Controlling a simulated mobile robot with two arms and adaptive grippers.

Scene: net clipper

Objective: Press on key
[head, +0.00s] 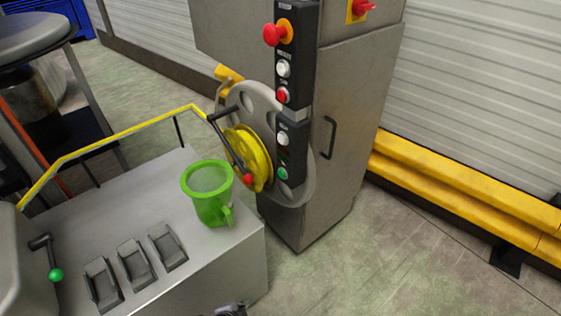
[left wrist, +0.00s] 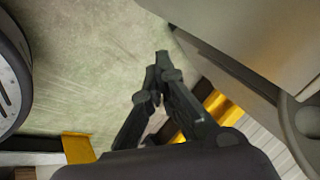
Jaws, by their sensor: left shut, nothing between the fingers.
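A black control panel (head: 292,95) runs down the front edge of a tall grey cabinet (head: 345,110). It carries a red mushroom button (head: 272,35) on an orange base, a white button (head: 283,68), a red button (head: 283,95), a lower white button (head: 283,139) and a green button (head: 283,173). Which one is the "on" key cannot be read. My left gripper (head: 231,309) barely shows at the bottom edge of the head view, below and apart from the panel. In the left wrist view its fingers (left wrist: 161,62) are closed together and empty. My right gripper is not in view.
A grey machine table (head: 185,255) at left holds a green cup (head: 210,195) near its right corner and several dark pedals. A yellow reel (head: 245,155) with a crank sits beside the panel. Yellow guard rails (head: 470,205) line the wall. The floor (head: 400,260) at right is clear.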

